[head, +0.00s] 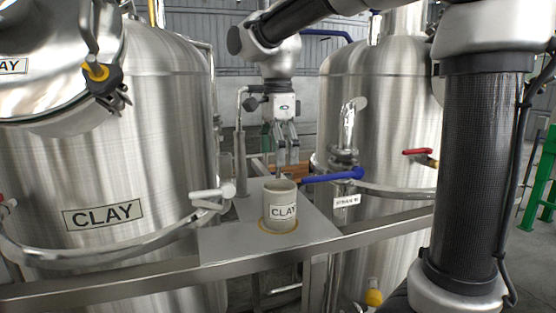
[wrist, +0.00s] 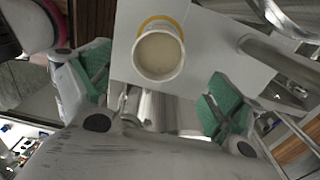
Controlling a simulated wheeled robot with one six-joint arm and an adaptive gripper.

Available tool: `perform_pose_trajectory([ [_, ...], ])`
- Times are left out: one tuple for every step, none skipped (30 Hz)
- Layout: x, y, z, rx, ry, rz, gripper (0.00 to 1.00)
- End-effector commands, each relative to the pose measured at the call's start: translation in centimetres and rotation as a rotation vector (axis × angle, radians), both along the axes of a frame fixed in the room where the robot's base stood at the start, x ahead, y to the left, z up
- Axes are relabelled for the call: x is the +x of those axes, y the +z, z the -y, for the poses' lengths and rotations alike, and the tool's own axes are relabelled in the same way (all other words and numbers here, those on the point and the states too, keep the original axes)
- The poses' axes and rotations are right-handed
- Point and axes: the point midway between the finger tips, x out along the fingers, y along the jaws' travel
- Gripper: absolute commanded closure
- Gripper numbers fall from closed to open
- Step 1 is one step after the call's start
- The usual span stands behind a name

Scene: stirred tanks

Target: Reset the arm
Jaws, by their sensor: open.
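My gripper (head: 284,157) hangs pointing down between the two steel tanks, above and behind a cup labelled CLAY (head: 281,207). In the wrist view my gripper (wrist: 160,95) is open, its green-padded fingers wide apart with nothing between them. The cup stands upright on a grey metal shelf (head: 222,243). The wrist view shows the cup (wrist: 158,53) from above, with a pale filling inside and a yellow ring around its base. The cup is apart from both fingers.
A steel tank labelled CLAY (head: 150,170) stands at left and another tank (head: 375,120) at right. A blue-handled valve (head: 335,177) reaches close to the cup's right. A thin upright pipe (head: 241,140) stands left of my gripper. A metal rail (head: 150,278) runs along the front.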

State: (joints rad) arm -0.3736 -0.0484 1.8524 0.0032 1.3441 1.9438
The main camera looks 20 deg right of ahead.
Motion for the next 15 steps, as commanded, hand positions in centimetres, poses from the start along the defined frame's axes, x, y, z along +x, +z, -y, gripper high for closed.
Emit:
perform_pose_trajectory([
  [0.0, 0.0, 0.0, 0.000, 0.000, 0.000, 0.08],
  [0.0, 0.0, 0.0, 0.000, 0.000, 0.000, 0.08],
  [0.0, 0.0, 0.0, 0.000, 0.000, 0.000, 0.08],
  [0.0, 0.0, 0.0, 0.000, 0.000, 0.000, 0.08],
  [0.0, 0.0, 0.0, 0.000, 0.000, 0.000, 0.08],
  [0.0, 0.0, 0.0, 0.000, 0.000, 0.000, 0.08],
  [0.0, 0.0, 0.0, 0.000, 0.001, 0.000, 0.08],
  [-0.1, 0.0, 0.1, 0.001, 0.005, 0.002, 0.08],
  [-0.2, 0.0, 0.3, 0.002, 0.019, 0.006, 0.08],
  [-0.4, 0.1, 0.6, 0.004, 0.038, 0.012, 0.08],
  [-0.7, 0.1, 1.0, 0.007, 0.066, 0.021, 0.08],
  [-1.2, 0.3, 1.8, 0.012, 0.117, 0.040, 0.08],
  [-1.8, 0.4, 2.5, 0.015, 0.165, 0.056, 0.08],
  [-2.4, 0.4, 3.3, 0.017, 0.224, 0.076, 0.08],
  [-3.3, 0.5, 4.4, 0.016, 0.310, 0.106, 0.08],
])
